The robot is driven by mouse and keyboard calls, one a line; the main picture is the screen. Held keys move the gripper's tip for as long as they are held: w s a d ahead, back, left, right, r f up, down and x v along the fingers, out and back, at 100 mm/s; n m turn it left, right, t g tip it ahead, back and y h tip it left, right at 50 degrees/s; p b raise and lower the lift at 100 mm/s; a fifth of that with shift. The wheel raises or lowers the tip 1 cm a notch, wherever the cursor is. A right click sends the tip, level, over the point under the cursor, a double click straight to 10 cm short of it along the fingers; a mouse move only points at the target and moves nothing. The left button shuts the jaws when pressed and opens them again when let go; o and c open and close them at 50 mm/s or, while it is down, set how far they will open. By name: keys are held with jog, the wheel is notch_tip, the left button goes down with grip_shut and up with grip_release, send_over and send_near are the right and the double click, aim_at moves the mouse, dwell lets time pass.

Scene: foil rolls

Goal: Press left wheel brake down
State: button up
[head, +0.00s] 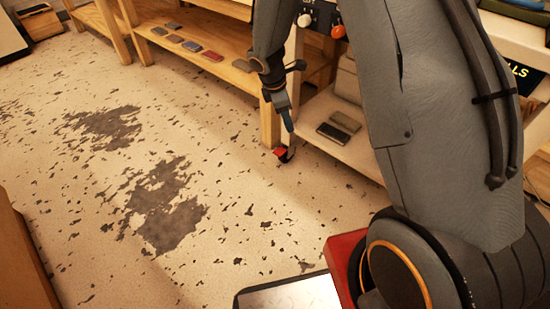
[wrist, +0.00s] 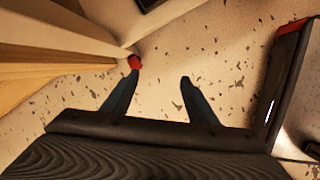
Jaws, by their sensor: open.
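The left wheel brake (head: 281,151) is a small red tab low by the floor, on a dark wheel (head: 288,156) near the foot of a wooden leg. In the wrist view the red brake (wrist: 134,62) shows just beyond the tip of the left finger, close to the wooden leg. My gripper (head: 288,124) points down just above the brake in the head view. In the wrist view its two fingers (wrist: 159,84) are apart with bare floor between them. I cannot tell whether the left fingertip touches the brake. The wheel is mostly hidden.
The wooden bench leg (head: 270,122) stands right beside my gripper. A low shelf (head: 350,150) with dark flat boxes (head: 338,132) is to the right. A higher shelf (head: 225,62) holds several small flat items. The speckled floor (head: 225,180) to the left is clear.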

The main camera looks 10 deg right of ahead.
aim_at(278, 153)
jog(key=w+f+n+b, duration=0.2)
jog(key=w+f+b, duration=0.2)
jog(key=f, duration=0.6)
jog(key=w+f+n+t+b, duration=0.1)
jog(key=w+f+n+b, duration=0.2)
jog(key=f, duration=0.7)
jog(key=w+f+n+b, duration=0.2)
jog(key=w+f+b, duration=0.3)
jog(key=f, duration=0.5)
jog(key=shift+w+a+h+b, duration=0.2)
jog(key=shift+w+h+b, duration=0.15)
jog(key=shift+b, duration=1)
